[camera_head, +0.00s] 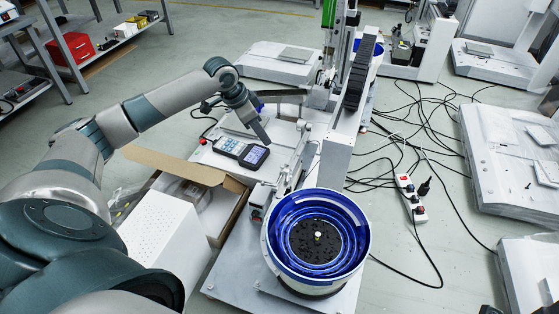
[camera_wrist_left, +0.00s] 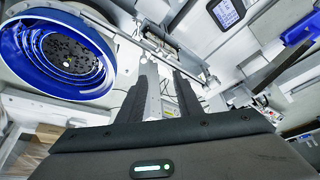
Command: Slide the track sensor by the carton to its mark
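The open cardboard carton (camera_head: 233,184) stands left of the machine base, its flaps spread. A small dark block with a red part (camera_head: 257,213) sits on the machine just right of the carton; it may be the track sensor, but it is too small to be sure. I cannot make out a mark. My left gripper (camera_head: 262,128) is over the machine base, beyond the carton and above the handheld device, apart from the small block. In the left wrist view its two dark fingers (camera_wrist_left: 160,88) stand apart with nothing seen between them. My right gripper is not in view.
A blue vibratory bowl (camera_head: 318,241) stands at the front of the base. The handheld device with a lit screen (camera_head: 241,152) lies beyond the carton. Cables and a power strip (camera_head: 410,197) lie on the floor.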

